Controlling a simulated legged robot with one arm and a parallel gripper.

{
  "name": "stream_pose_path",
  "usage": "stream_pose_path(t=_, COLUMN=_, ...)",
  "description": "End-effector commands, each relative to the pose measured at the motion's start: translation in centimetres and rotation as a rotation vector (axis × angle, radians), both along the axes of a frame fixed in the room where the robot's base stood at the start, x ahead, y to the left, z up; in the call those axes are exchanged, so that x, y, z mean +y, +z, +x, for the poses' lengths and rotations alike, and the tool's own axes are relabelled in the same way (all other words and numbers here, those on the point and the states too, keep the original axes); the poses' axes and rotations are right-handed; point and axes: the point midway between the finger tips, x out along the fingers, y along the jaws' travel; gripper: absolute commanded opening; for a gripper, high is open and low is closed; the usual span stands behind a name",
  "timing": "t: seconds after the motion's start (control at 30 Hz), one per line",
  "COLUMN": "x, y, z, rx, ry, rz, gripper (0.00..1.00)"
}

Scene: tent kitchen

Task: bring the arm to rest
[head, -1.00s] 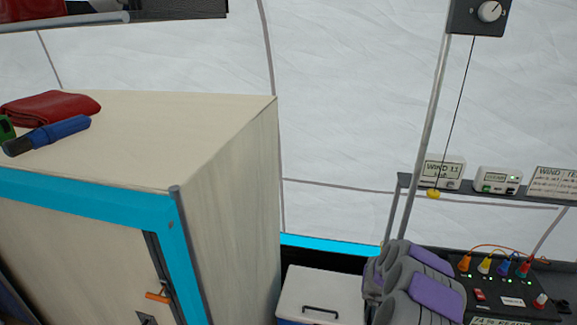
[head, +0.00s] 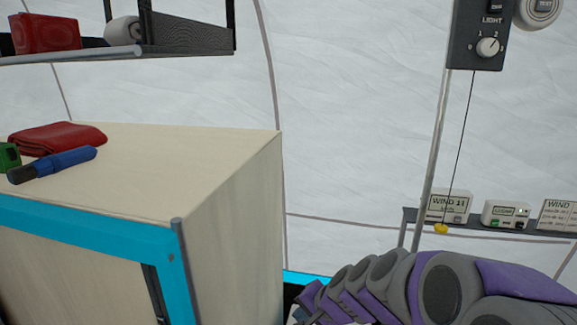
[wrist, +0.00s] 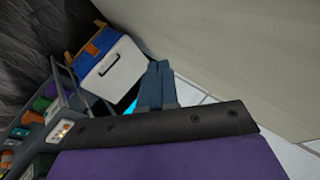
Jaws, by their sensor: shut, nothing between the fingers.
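My gripper (wrist: 158,68) shows in the wrist view as two dark blue-grey fingers side by side, shut and empty. It hangs over the floor, between the pale cabinet side and a white-lidded cooler box. In the head view my purple and grey arm reaches in from the lower right. Its far end is low in the picture, right of the cabinet (head: 230,215), and the fingers cannot be made out there.
The cabinet top bears a red folded cloth (head: 62,138) and a blue cylinder (head: 52,165). A shelf (head: 70,57) hangs above. The cooler box (wrist: 110,72) stands on the floor. Small labelled devices (head: 506,213) sit on a rail at right. A light switch box (head: 478,30) hangs above.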

Motion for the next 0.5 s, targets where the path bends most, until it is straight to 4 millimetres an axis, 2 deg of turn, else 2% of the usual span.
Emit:
stream_pose_path(t=0.03, x=0.3, y=0.5, z=-2.5, rx=0.008, ry=0.072, rz=-0.034, gripper=0.0)
stream_pose_path(t=0.13, x=0.4, y=0.6, z=-7.7, rx=0.054, ry=0.213, rz=-0.108, gripper=0.0)
stream_pose_path(t=0.23, x=-0.4, y=0.6, z=-12.8, rx=0.106, ry=0.335, rz=-0.192, gripper=0.0)
stream_pose_path(t=0.37, x=-2.7, y=0.0, z=-19.6, rx=0.2, ry=0.469, rz=-0.309, gripper=0.0)
stream_pose_path(t=0.4, x=-3.6, y=-0.1, z=-21.7, rx=0.234, ry=0.502, rz=-0.346, gripper=0.0)
stream_pose_path(t=0.5, x=-6.0, y=-0.4, z=-26.3, rx=0.313, ry=0.567, rz=-0.429, gripper=0.0)
